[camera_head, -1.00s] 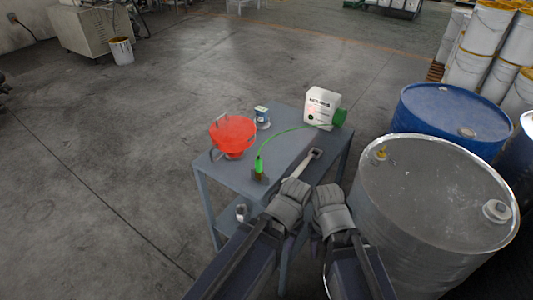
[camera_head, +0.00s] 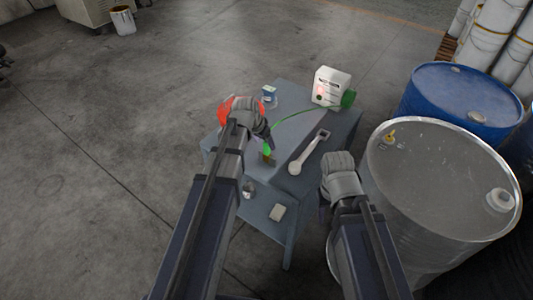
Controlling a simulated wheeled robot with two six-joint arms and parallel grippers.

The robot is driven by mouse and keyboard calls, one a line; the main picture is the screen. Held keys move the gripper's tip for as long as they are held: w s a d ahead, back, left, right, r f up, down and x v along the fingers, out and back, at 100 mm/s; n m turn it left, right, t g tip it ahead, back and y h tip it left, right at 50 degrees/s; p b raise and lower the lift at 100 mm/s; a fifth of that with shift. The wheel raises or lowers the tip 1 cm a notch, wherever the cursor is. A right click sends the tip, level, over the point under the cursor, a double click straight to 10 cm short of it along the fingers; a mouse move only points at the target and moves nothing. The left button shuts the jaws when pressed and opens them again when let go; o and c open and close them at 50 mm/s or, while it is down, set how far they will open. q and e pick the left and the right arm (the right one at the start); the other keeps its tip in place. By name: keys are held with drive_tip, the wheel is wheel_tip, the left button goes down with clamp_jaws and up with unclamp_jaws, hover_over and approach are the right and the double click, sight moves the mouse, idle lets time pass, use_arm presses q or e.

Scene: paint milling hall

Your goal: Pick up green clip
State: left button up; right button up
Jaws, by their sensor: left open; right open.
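The bright green clip (camera_head: 266,149) is at the left front of the small grey table (camera_head: 290,133), on a small brown block (camera_head: 268,160). Contact with the clip cannot be told. My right gripper (camera_head: 338,165) is open and empty, between the table's right edge and the grey drum.
A white long-handled tool (camera_head: 309,151) lies on the table right of the clip. A small blue-and-white can (camera_head: 269,93) stands at the back. A grey drum (camera_head: 440,180) and a blue drum (camera_head: 460,95) crowd the right. Open floor lies to the left.

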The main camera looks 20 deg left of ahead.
sight(268, 150)
use_arm(q)
drive_tip(key=shift+b+x, duration=3.7)
drive_tip(key=shift+x, duration=0.3)
drive_tip(key=shift+s, duration=0.15)
drive_tip(key=shift+a, duration=0.1)
drive_tip(key=shift+c, duration=0.2)
clamp_jaws()
